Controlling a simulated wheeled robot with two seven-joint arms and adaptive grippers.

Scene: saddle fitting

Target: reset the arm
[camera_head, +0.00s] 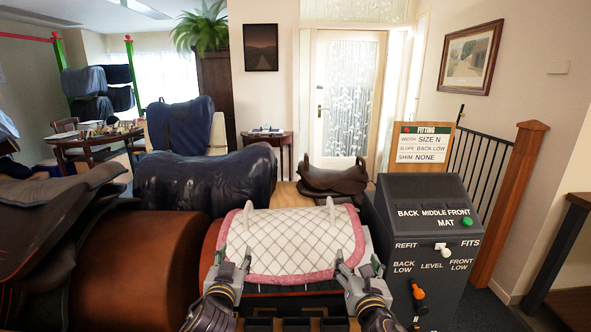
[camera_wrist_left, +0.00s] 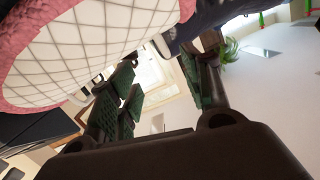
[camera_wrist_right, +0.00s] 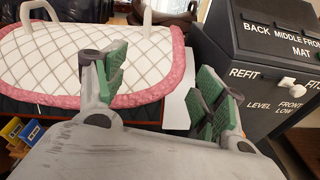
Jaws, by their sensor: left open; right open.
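My left gripper (camera_head: 232,272) is in front of the left front corner of a white quilted pad with pink edging (camera_head: 290,243). Its fingers are apart in the left wrist view (camera_wrist_left: 165,90), with the pad close by at upper left and nothing between the fingers. My right gripper (camera_head: 357,270) is at the pad's right front corner. In the right wrist view (camera_wrist_right: 165,85) its fingers are apart and empty, with one finger overlapping the pad's pink edge; I cannot tell whether they touch. The pad lies over a rounded stand, with pale upright loops on top.
A dark control box (camera_head: 430,235) with a green button and levers stands close at right. A brown saddle (camera_head: 333,179) is behind the pad. A brown rounded stand (camera_head: 135,262) and dark saddle (camera_head: 45,220) fill the left.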

